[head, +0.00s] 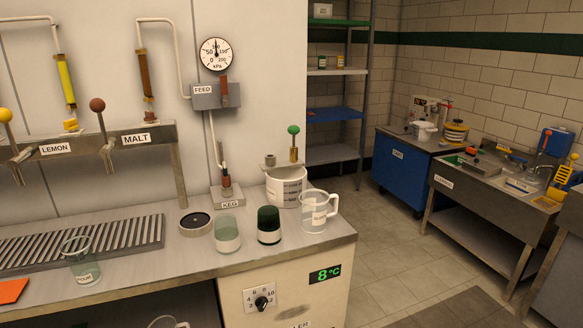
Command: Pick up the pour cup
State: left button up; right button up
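A clear glass cup (80,262) stands upright on the left part of the steel counter, at the front edge of the ribbed drip tray (80,240). Its small white label seems to read POUR, but the print is tiny. Nothing touches the cup from above. Neither of my grippers shows in the head view.
Taps (104,136) overhang the tray. An orange sheet (11,291) lies left of the cup.

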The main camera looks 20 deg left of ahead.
aim_at(78, 250)
jog(key=j+u, duration=0.1)
jog(key=u, duration=0.8)
jog(key=j+u, duration=0.15)
jog(key=u, duration=0.8)
jog(key=i+j, duration=0.05)
